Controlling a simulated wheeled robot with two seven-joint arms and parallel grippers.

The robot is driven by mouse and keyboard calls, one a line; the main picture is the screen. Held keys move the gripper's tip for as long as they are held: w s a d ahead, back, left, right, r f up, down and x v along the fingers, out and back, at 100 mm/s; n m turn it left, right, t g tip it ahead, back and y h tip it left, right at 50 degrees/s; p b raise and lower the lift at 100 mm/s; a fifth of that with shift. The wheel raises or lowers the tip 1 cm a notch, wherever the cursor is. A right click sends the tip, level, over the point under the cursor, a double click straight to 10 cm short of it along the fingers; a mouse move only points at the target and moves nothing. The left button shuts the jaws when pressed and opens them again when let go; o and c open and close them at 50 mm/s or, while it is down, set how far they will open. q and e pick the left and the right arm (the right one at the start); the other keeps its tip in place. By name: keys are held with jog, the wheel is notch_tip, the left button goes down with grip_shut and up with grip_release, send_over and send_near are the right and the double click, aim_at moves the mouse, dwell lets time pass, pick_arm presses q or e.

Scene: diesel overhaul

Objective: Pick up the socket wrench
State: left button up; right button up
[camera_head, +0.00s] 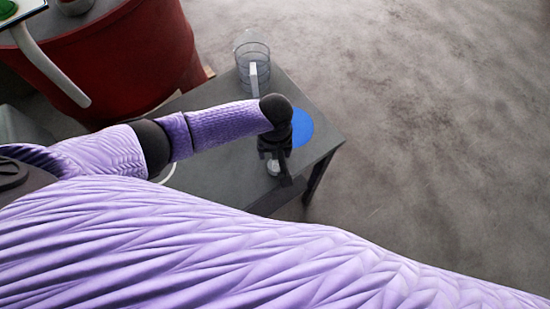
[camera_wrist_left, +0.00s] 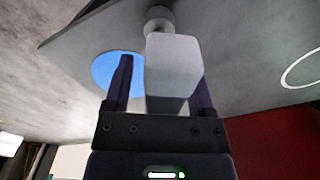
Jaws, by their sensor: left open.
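In the left wrist view, a pale grey object (camera_wrist_left: 172,65) with a block-like body and a round end lies between the fingers of my left gripper (camera_wrist_left: 161,80). It looks like the socket wrench, though its full shape is hidden. The fingers are open on either side of it, and I cannot tell whether they touch it. In the head view, my left gripper (camera_head: 279,172) is low over the grey table near its front right corner. A small pale part (camera_head: 273,167) of the object shows beside the dark fingers. My right gripper is not in view.
The grey table (camera_head: 215,165) carries a blue disc (camera_head: 302,128) just beyond the gripper. A clear container (camera_head: 252,62) with a white bar stands at its far end. A large red drum (camera_head: 125,65) stands at the upper left. Open floor lies to the right.

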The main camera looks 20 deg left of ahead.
pick_arm(q)
jog(key=shift+r, duration=0.1)
grip_shut()
dwell(1.2)
